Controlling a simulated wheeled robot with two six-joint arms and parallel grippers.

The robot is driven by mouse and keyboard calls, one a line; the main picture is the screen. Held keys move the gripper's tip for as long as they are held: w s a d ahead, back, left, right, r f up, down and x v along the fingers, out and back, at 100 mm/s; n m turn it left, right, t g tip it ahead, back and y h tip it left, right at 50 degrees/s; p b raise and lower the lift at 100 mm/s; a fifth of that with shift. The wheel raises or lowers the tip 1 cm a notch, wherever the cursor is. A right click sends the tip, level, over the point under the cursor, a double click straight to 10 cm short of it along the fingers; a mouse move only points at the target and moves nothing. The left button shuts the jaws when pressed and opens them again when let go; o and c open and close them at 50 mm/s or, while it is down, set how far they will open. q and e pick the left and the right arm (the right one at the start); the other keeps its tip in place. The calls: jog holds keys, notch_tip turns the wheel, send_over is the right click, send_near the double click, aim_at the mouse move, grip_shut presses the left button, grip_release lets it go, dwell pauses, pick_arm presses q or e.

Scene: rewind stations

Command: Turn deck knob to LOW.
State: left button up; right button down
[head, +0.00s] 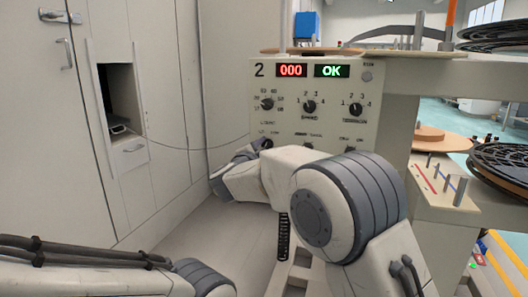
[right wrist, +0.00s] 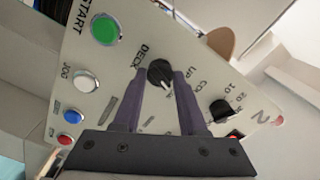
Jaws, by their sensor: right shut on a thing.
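The deck knob (right wrist: 160,74) is a round black knob with a white pointer line, on the pale control panel (head: 330,129). In the right wrist view the word DECK stands beside it and UP lies to its right. My right gripper (right wrist: 159,84) is shut on this knob, one finger on each side. The pointer line faces the lower right of that view. The fingers cover nearby markings, and I cannot read a LOW label. In the head view my right gripper (head: 258,147) is at the panel's lower left, hiding most of the knob. My left gripper is out of view.
The panel displays (head: 312,71) read 000 and OK. A green START button (right wrist: 105,29), a white button (right wrist: 86,80) and a count knob (right wrist: 222,110) sit near the fingers. Shelves with dark reels (head: 500,164) stand at the right. Floor left of the panel is clear.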

jog(key=shift+m+b, duration=0.35)
jog(key=shift+m, duration=0.75)
jog(key=shift+c, duration=2.3)
grip_release()
jog(key=p+v, duration=0.2)
jog(key=v, duration=0.8)
jog(key=shift+s, duration=0.3)
jog(key=shift+a, duration=0.1)
